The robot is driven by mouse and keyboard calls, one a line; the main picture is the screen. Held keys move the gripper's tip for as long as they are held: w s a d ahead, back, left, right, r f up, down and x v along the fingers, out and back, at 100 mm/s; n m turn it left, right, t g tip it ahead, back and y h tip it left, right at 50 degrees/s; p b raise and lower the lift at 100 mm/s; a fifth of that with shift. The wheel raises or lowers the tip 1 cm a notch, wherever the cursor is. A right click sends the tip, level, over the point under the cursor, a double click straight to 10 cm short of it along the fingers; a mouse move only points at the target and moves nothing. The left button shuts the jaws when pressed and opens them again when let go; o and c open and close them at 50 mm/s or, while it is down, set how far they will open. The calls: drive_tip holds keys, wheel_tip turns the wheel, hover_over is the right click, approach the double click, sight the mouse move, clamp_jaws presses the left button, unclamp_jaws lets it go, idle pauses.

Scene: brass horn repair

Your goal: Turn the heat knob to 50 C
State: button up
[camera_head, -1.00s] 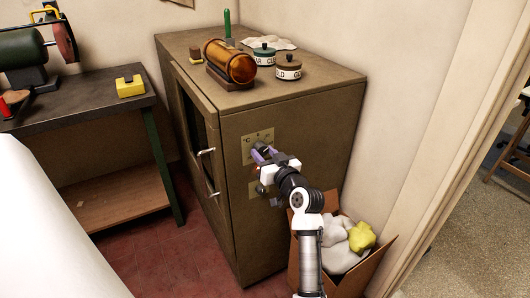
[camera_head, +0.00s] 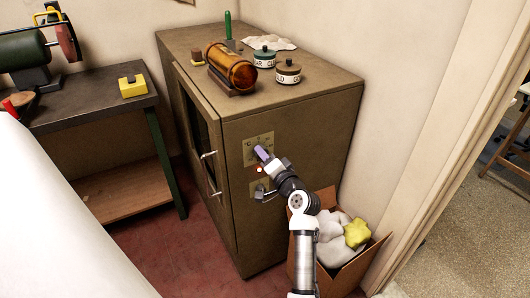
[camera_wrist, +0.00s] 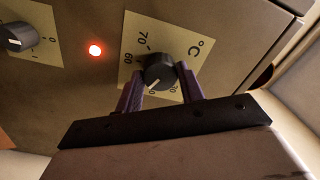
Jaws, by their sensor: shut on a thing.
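The heat knob (camera_wrist: 158,72) is dark and round with a white pointer line. It sits on a pale °C dial plate (camera_wrist: 172,40) on the front of the brown cabinet (camera_head: 305,135). My gripper (camera_wrist: 160,70) is shut on the knob, one purple finger on each side. In the wrist view the pointer aims down and left, past the printed 60. The mark it points at is partly hidden by the left finger, so I cannot read it. In the head view my gripper (camera_head: 262,153) covers the knob on the dial plate (camera_head: 250,143).
A red lamp (camera_wrist: 95,50) is lit beside the dial, and a second knob (camera_wrist: 18,37) is left of it. The cabinet door has handles (camera_head: 209,155). A cardboard box (camera_head: 345,272) with cloths stands below my arm.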

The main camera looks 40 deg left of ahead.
drive_tip(key=shift+m+p, duration=0.95)
drive_tip(key=shift+m, duration=0.65)
drive_tip(key=o, duration=1)
drive_tip(key=shift+d, duration=0.15)
drive_tip(key=b+v, duration=0.3)
drive_tip(key=v, duration=1)
drive_tip(key=shift+s+d+f, duration=0.1)
drive_tip(key=shift+s+d, duration=0.1)
drive_tip(key=shift+d, duration=0.1)
